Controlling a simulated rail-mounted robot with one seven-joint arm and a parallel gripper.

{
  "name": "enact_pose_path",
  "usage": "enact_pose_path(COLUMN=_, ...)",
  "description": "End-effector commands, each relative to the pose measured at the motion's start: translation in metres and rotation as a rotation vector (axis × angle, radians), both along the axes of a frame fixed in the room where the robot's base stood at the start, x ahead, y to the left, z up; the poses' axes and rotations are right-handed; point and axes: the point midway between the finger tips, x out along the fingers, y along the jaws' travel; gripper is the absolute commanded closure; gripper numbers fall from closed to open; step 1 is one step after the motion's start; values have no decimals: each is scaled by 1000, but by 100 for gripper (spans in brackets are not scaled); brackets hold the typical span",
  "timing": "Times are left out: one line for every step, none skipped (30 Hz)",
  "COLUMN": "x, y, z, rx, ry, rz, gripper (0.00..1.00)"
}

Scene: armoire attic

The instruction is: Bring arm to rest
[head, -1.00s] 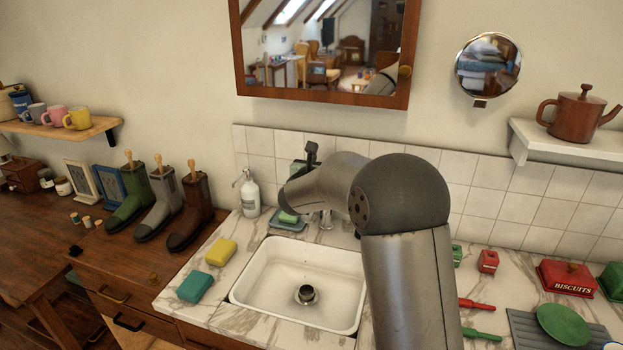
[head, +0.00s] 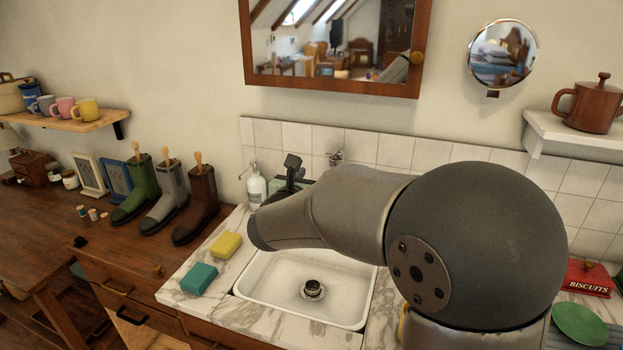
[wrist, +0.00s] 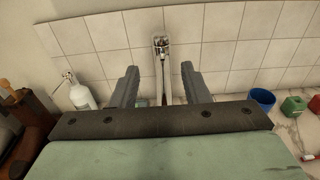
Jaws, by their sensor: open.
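My gripper (wrist: 160,88) is open in the wrist view, its two dark fingers apart with nothing held between them. They point toward the white tiled wall, and the metal tap (wrist: 161,47) shows beyond the gap. In the head view my arm (head: 335,205) is bent over the right side of the sink, its elbow large and close to the camera. The dark part of my gripper (head: 291,170) shows behind the arm, near the soap bottle; the arm hides much of it.
The white sink (head: 275,285) lies below my arm. A yellow sponge (head: 226,245) and a teal sponge (head: 199,279) lie left of it. The soap bottle (head: 256,187) stands by the wall. Three boots (head: 200,207) stand farther left. A shelf (head: 575,135) holds a brown teapot (head: 592,105).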

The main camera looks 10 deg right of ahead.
Motion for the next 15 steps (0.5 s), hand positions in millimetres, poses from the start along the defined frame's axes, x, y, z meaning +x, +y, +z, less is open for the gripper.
enact_pose_path(x=0, y=0, z=0, rx=0, ry=0, rz=0, gripper=58)
enact_pose_path(x=0, y=0, z=0, rx=0, ry=0, rz=0, gripper=58)
enact_pose_path(x=0, y=0, z=0, rx=0, ry=0, rz=0, gripper=58)
enact_pose_path(x=0, y=0, z=0, rx=0, ry=0, rz=0, gripper=58)
enact_pose_path(x=0, y=0, z=0, rx=0, ry=0, rz=0, gripper=58)
enact_pose_path(x=0, y=0, z=0, rx=1, ry=0, rz=-1, gripper=58)
enact_pose_path(x=-3, y=-6, z=-1, rx=23, ry=2, rz=-21, gripper=58)
enact_pose_path(x=-8, y=-13, z=-3, rx=53, ry=5, rz=-46, gripper=58)
enact_pose_path(x=-16, y=-25, z=-7, rx=109, ry=8, rz=-90, gripper=58)
enact_pose_path(x=-25, y=-37, z=-12, rx=163, ry=12, rz=-136, gripper=58)
enact_pose_path(x=-36, y=-49, z=-17, rx=225, ry=14, rz=-187, gripper=58)
enact_pose_path(x=-53, y=-66, z=-26, rx=323, ry=16, rz=-270, gripper=58)
enact_pose_path(x=-68, y=-79, z=-33, rx=406, ry=15, rz=-341, gripper=58)
enact_pose_path(x=-85, y=-92, z=-42, rx=494, ry=10, rz=-417, gripper=58)
enact_pose_path(x=-109, y=-106, z=-55, rx=614, ry=0, rz=-525, gripper=58)
